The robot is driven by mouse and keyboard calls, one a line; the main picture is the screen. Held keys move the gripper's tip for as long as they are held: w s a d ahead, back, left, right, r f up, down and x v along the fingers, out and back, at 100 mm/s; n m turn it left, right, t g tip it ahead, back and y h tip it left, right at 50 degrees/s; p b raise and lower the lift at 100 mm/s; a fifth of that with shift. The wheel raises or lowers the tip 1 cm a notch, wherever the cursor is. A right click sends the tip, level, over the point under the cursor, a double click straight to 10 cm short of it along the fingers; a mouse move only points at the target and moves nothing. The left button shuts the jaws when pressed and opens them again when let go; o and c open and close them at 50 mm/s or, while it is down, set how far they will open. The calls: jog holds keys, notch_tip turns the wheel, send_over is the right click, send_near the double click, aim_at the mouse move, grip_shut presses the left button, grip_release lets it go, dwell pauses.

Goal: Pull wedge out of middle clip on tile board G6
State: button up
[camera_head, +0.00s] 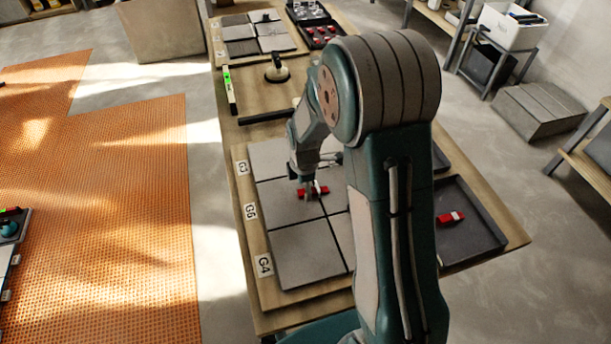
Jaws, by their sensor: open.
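The tile board (275,205) lies on the wooden bench, with grey tiles split by dark joints. The G6 label (250,211) is at its left edge, between the G3 label (242,167) and the G4 label (264,265). A red wedge (322,190) sits at a joint near the middle of the tiles. My gripper (309,191) is open and points down right at this wedge. Its fingers partly cover the wedge and the clip, so I cannot tell whether they touch. My arm hides the right part of the board.
A dark tray (478,232) on the right holds a loose red wedge (450,218). Farther back are a suction cup (277,70), a level (229,90), another tile board (240,32) and a dark box of red and white parts (318,35).

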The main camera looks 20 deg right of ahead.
jog(key=shift+f, duration=0.4)
jog(key=shift+d+f, duration=0.15)
jog(key=shift+d, duration=0.1)
jog(key=shift+a, duration=0.15)
grip_shut()
